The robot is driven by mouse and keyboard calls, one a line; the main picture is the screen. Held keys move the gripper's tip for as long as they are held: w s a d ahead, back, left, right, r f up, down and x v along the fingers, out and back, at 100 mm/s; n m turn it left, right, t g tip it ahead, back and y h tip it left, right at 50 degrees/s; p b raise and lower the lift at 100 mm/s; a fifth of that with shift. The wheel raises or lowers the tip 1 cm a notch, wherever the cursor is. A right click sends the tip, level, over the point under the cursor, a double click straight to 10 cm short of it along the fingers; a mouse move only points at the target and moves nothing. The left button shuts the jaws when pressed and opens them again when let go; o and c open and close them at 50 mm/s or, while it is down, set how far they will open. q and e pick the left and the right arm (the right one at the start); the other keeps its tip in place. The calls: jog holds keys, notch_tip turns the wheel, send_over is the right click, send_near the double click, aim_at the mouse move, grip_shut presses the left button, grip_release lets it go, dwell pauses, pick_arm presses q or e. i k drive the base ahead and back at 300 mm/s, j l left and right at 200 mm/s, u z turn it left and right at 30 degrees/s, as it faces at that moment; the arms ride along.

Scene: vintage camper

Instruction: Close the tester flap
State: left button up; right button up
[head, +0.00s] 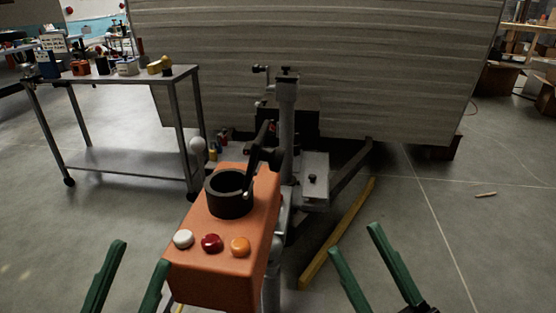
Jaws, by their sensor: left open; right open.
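The orange tester box (225,225) stands in the middle of the head view, in front of the camper. A black round socket (231,194) sits on its top, and its dark opening is visible from above. A black hinged piece that looks like the flap (264,150) stands raised behind the socket, apart from its opening. White (183,239), red (212,243) and orange (240,246) knobs line the near edge. My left gripper (141,254) is open and empty at the box's near left. My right gripper (354,239) is open and empty, to the right of the box.
The grey trailer hitch with its upright post (287,115) is directly behind the tester. A yellow bar (337,232) lies slanted to the right. A metal cart (130,160) carrying several items stands at left. The floor at right is mostly clear.

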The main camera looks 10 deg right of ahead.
aim_at(276, 158)
jog(key=k+l+u, duration=0.1)
jog(key=l+u, duration=0.15)
jog(key=l, duration=0.15)
jog(key=k+l+u, duration=0.1)
jog(key=l+u, duration=0.75)
jog(key=u, duration=0.15)
jog(key=i, duration=0.05)
